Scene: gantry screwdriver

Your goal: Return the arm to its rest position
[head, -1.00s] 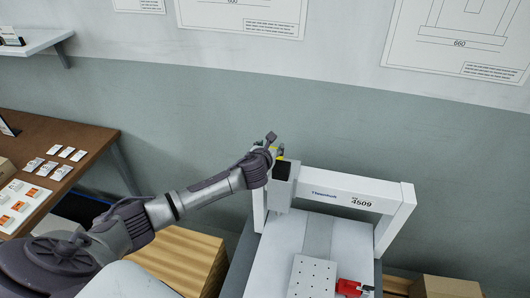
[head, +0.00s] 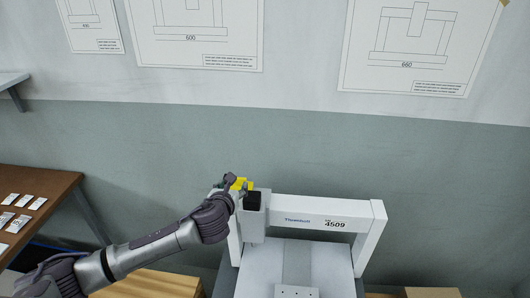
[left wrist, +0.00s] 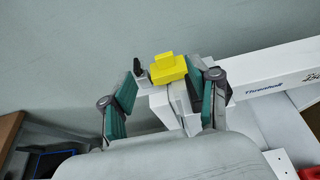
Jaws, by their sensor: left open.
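My left gripper (head: 232,184) is at the upper left corner of the white gantry (head: 318,210), beside its black-topped tool head (head: 254,201). A yellow block (head: 242,184) sits at the top of the gantry's left end, just at the gripper. In the left wrist view the two green-padded fingers (left wrist: 168,92) are spread apart. The gripper holds nothing that I can see. My right gripper is in neither view.
A brown table (head: 40,215) with small white cards is at the left. A wooden pallet-like stack (head: 150,285) is below my left arm. A cardboard box (head: 432,293) is at the lower right. The wall (head: 420,160) behind is clear below the posters.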

